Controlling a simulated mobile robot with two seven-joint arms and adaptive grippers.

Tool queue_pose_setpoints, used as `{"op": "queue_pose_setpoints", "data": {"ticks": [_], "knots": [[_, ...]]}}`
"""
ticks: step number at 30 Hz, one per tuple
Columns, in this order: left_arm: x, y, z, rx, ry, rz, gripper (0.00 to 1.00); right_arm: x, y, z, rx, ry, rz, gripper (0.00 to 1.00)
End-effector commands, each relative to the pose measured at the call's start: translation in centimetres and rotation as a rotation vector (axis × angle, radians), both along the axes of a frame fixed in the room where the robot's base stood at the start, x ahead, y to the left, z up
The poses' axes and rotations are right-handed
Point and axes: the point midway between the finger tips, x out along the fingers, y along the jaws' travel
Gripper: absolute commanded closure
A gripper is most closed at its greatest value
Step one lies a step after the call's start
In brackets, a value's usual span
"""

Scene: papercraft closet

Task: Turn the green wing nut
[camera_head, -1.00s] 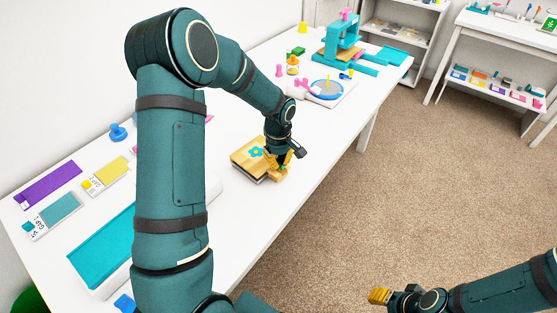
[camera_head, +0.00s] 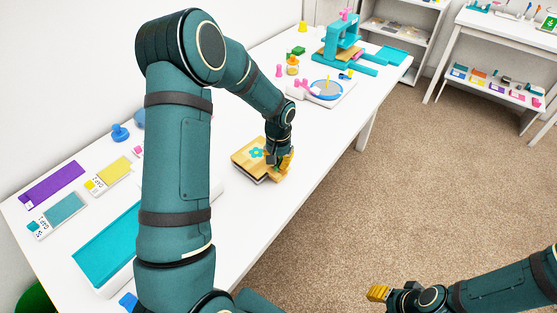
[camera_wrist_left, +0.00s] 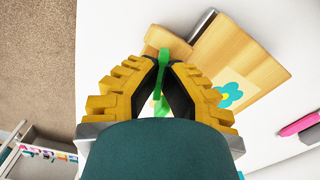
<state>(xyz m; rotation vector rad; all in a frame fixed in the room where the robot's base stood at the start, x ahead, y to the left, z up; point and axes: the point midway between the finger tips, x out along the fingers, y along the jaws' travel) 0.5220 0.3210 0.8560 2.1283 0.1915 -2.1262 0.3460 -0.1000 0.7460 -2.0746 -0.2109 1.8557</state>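The wooden flower press (camera_head: 243,163) lies near the table's front edge, with a teal flower on its top; it also shows in the left wrist view (camera_wrist_left: 240,65). The green wing nut (camera_wrist_left: 163,60) is at a corner of the press, by a wooden block. My left gripper (camera_wrist_left: 163,72) points down over that corner, its two yellow-backed fingers on either side of the nut. The fingertips are close together, with the nut between them. In the head view the gripper (camera_head: 284,162) hides the nut. My right gripper (camera_head: 378,293) is over the floor, away from the table.
The white table (camera_head: 310,140) holds a round blue turntable (camera_head: 326,90) and a teal press (camera_head: 342,42) farther back. Coloured sheets and a teal tray (camera_head: 103,245) lie at the left. Carpeted floor is open to the right.

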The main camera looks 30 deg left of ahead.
Motion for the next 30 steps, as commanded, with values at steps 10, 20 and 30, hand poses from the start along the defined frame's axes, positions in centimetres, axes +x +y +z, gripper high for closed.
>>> {"op": "queue_pose_setpoints", "data": {"ticks": [10, 20, 30], "knots": [[-0.1, 0.0, 0.0, -0.001, 0.004, -0.330, 1.00, -0.2, 0.0, 1.0, 0.001, 0.005, 0.001, 0.56], [-0.1, 0.0, 0.0, -0.002, 0.004, -0.643, 1.00, -0.1, 0.0, 1.9, 0.001, 0.003, -0.001, 0.56], [-0.1, -0.1, 0.0, -0.003, 0.003, -0.966, 1.00, 0.2, -0.1, 3.0, -0.001, -0.005, -0.007, 0.56]]}}
